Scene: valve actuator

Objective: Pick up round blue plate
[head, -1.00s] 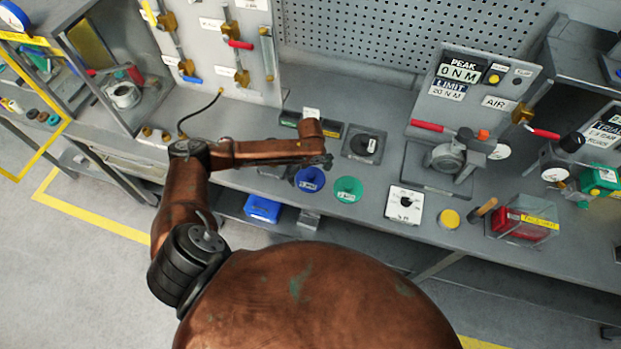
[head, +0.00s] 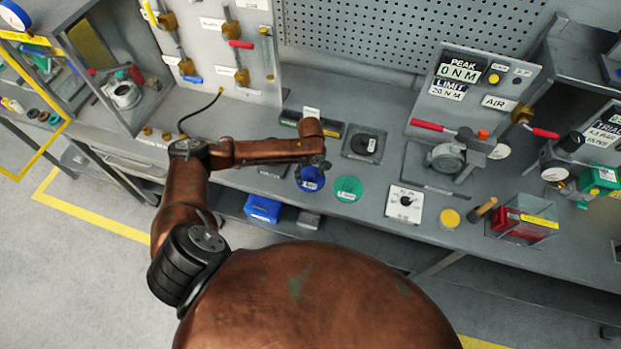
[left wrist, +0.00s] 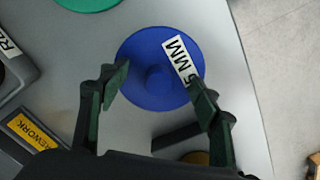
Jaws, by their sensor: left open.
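The round blue plate (head: 310,181) lies on the grey bench, partly covered by my left gripper in the head view. In the left wrist view the blue plate (left wrist: 150,70) shows a raised round middle and a white label ending in "5 MM". My left gripper (head: 312,170) hangs over the plate's upper edge in the head view. In the left wrist view my left gripper (left wrist: 163,82) is open and empty, its fingers apart across the near part of the plate. I cannot tell whether the fingertips touch it. My right gripper is not in view.
A green round plate (head: 348,189) sits just right of the blue one. A dark square base with a black disc (head: 363,144) stands behind. A white dial box (head: 405,204) and a yellow disc (head: 449,218) lie farther right. The bench's front edge is close.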

